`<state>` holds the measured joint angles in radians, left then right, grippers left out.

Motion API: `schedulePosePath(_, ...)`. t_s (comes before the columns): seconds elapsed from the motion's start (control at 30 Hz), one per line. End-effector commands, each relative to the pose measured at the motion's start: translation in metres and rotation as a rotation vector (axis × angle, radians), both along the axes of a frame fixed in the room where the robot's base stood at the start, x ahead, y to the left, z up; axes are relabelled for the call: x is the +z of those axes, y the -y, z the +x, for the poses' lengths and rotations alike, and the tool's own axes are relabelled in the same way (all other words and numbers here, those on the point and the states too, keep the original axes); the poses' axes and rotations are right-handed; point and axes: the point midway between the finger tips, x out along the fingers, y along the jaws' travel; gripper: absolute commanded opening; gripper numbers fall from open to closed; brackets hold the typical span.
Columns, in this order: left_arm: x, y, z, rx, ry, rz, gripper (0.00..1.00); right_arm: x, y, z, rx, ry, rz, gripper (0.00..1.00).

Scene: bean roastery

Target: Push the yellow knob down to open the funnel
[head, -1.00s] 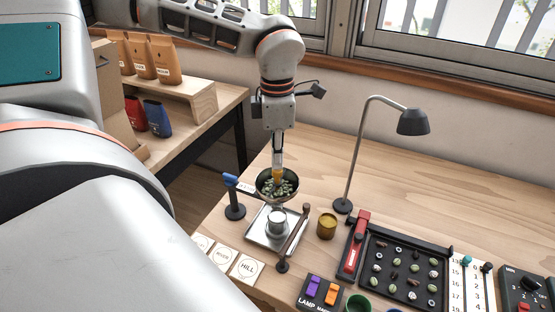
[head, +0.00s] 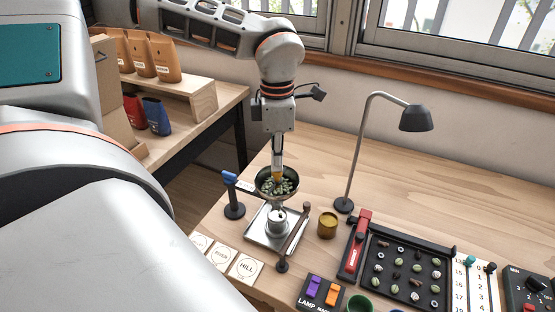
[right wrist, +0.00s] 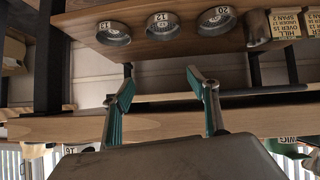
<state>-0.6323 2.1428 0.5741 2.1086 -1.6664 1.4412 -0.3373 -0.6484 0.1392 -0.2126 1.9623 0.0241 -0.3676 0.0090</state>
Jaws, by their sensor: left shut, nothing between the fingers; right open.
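The funnel (head: 261,190) is a dark round bowl with green beans in it, above a silver scale (head: 262,238). A metal cup (head: 277,224) stands on the scale under the funnel. The yellow knob (head: 277,176) shows at the middle of the bowl, partly hidden by my left gripper and the beans. My left gripper (head: 277,169) points straight down, shut and empty, with its fingertips on or just at the knob's top. Whether the outlet is open is hidden. My right gripper (right wrist: 160,92) is open and empty in the right wrist view, away from the funnel.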

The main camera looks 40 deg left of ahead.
Motion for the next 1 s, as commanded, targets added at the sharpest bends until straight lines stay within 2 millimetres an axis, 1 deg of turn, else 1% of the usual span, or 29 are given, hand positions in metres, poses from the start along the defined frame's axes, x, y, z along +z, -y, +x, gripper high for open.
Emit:
schedulePosePath(0.17,0.001,0.0,0.0,0.0,0.001,0.001,0.0,0.0,0.0,0.0,0.0,-0.001,0.0,0.59)
schedulePosePath(1.0,0.04,0.0,0.0,0.0,0.001,0.001,0.0,0.018,0.0,0.003,0.0,0.01,0.0,0.59)
